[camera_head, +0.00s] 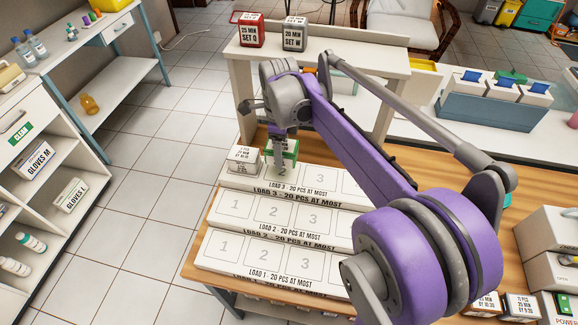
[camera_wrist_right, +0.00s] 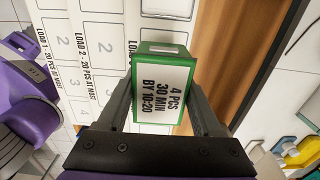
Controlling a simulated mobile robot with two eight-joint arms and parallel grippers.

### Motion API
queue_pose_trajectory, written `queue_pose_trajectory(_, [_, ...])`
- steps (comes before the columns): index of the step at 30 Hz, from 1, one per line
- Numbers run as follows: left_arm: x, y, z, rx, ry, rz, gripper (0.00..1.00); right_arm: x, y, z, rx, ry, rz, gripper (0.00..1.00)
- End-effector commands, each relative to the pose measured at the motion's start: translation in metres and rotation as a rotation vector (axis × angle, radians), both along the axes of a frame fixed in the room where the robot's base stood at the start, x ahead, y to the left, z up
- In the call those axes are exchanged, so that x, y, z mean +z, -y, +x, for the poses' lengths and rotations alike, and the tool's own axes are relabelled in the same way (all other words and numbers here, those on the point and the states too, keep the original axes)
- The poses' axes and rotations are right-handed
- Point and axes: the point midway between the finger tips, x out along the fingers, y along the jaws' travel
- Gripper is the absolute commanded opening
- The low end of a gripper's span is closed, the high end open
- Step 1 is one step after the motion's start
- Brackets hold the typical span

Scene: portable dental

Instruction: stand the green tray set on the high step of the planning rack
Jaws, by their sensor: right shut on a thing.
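The green tray set (camera_wrist_right: 163,88) is a small green block with a white label reading 4 PCS, 30 MIN, BY 10:20. In the head view it shows partly (camera_head: 291,150), behind my right gripper (camera_head: 281,158). My right gripper is shut on it, a finger on each side in the wrist view. It is at slot 2 of the high step, LOAD 3, of the white planning rack (camera_head: 318,181). I cannot tell whether its base touches the step. My left gripper is not in view.
A grey-white set (camera_head: 243,160) stands in slot 1 of the high step, close beside the green set. The LOAD 2 (camera_head: 274,212) and LOAD 1 steps look empty where visible. Red (camera_head: 249,31) and grey (camera_head: 293,36) blocks stand on the shelf behind. Several labelled blocks (camera_head: 519,306) sit at lower right.

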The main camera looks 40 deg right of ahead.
Motion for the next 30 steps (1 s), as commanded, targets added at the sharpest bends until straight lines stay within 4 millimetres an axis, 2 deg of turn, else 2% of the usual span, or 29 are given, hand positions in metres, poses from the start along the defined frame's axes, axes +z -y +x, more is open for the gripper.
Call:
queue_pose_trajectory(1, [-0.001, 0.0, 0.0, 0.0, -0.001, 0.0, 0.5, -0.008, 0.0, 0.0, 0.0, 0.0, 0.0, 0.0])
queue_pose_trajectory(5, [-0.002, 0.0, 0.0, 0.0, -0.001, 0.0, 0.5, -0.02, 0.0, 0.0, 0.0, 0.0, 0.0, 0.0])
queue_pose_trajectory(12, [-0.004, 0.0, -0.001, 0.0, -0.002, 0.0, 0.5, -0.051, 0.0, 0.0, 0.0, 0.0, 0.0, 0.0])
queue_pose_trajectory(26, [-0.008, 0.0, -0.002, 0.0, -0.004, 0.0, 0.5, -0.06, 0.0, 0.0, 0.0, 0.0, 0.0, 0.0])
queue_pose_trajectory(27, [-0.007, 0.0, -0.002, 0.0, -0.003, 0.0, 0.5, -0.06, 0.0, 0.0, 0.0, 0.0, 0.0, 0.74])
queue_pose_trajectory(30, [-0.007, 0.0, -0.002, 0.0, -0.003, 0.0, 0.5, -0.059, 0.0, 0.0, 0.0, 0.0, 0.0, 0.92])
